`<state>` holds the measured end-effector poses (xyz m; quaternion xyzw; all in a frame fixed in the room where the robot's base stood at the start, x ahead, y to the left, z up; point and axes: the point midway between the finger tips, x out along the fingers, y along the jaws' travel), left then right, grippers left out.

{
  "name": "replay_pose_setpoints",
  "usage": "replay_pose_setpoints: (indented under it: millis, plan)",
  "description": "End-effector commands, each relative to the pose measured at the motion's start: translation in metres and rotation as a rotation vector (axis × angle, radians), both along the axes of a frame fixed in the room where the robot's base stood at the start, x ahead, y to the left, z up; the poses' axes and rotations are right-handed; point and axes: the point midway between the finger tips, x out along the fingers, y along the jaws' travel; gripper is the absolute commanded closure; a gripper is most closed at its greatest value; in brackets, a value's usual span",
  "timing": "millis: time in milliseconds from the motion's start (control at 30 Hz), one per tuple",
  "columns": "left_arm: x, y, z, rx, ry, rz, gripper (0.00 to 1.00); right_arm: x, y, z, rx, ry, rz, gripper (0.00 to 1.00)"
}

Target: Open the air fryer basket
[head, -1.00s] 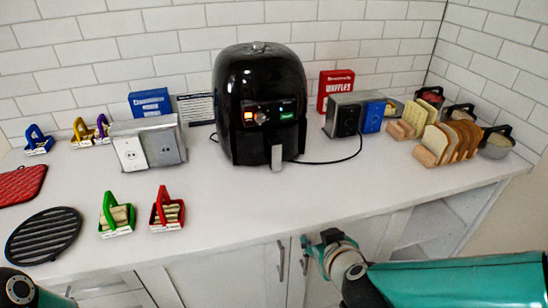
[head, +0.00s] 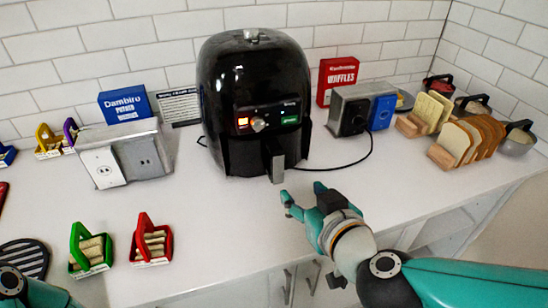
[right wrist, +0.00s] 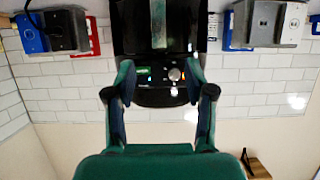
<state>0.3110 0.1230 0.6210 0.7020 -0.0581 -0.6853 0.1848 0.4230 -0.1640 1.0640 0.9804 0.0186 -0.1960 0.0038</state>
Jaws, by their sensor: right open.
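The black air fryer (head: 255,85) stands on the white counter against the tiled wall, with its basket shut in the lower front. Its grey-tipped handle (head: 278,168) sticks out at the front. My right gripper (head: 303,197) is open and empty, in front of and a little right of the handle. In the right wrist view, which is upside down, the handle (right wrist: 158,25) lies beyond the open fingers (right wrist: 160,75), roughly between them. The fryer's panel also shows there behind the fingers. Only part of my left arm shows at bottom left; its gripper is out of view.
Sockets (head: 125,155) stand left of the fryer; another outlet box (head: 350,112) with a cable stands to the right. Red (head: 152,240) and green (head: 90,250) carriers sit at front left. Bread racks (head: 465,140) stand at right. The counter before the fryer is clear.

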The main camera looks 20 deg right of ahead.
Motion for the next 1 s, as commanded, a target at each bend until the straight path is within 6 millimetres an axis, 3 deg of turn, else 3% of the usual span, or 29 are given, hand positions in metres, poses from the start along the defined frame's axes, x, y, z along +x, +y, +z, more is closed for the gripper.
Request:
replay_pose_setpoints:
  millis: [267,567,1000]
  plan:
    - [-0.001,0.000,0.010,0.000,0.001,0.000,0.60,0.015,-0.002,-0.004,-0.006,0.002,-0.011,0.46]
    - [0.000,0.000,0.031,0.000,0.001,0.000,0.60,0.047,-0.002,-0.018,-0.004,0.007,-0.010,0.46]
    - [0.000,0.000,0.017,0.000,0.001,0.000,0.60,0.128,0.002,-0.056,0.000,0.004,-0.007,0.46]
